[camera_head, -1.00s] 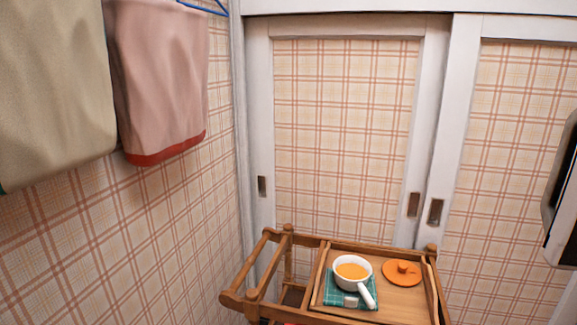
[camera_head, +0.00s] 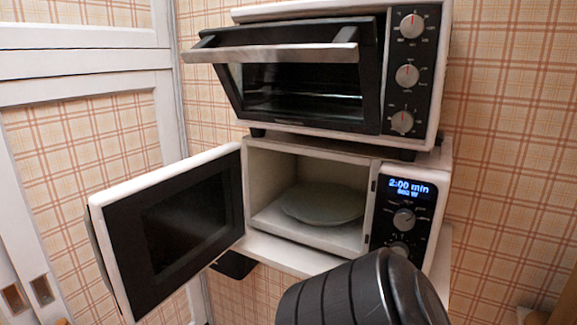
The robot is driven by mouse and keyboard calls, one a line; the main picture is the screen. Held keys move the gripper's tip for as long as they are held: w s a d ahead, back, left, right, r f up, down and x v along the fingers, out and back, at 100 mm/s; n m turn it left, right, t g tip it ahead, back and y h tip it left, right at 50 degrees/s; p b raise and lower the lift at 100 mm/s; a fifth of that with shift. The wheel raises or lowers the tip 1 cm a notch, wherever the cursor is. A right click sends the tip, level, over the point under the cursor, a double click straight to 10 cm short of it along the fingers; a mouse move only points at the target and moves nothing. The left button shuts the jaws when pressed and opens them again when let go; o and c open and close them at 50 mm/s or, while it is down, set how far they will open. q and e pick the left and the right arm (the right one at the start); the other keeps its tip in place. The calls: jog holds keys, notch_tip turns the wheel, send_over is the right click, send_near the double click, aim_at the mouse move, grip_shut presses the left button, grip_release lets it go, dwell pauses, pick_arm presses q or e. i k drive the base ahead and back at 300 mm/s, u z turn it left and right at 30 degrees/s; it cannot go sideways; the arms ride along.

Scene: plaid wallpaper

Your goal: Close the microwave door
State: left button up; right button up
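The white microwave (camera_head: 443,168) stands below a toaster oven, with its control panel at the right. Its display reads 2:00 min. The microwave door (camera_head: 180,225) is wide open, swung out to the left on its left-side hinge, and its dark window panel faces me. A pale round plate (camera_head: 322,203) lies inside the otherwise empty cavity. A black ribbed part of my arm is at the bottom, in front of the microwave's lower right. Neither of my grippers can be made out.
The toaster oven (camera_head: 262,15) sits above the microwave, its glass door (camera_head: 290,55) tilted partly open toward me. A white shelf (camera_head: 290,256) is under the microwave. White sliding panels (camera_head: 78,68) stand at the left, close behind the open microwave door.

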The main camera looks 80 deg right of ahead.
aim_at(174, 225)
jog(key=z, duration=2.75)
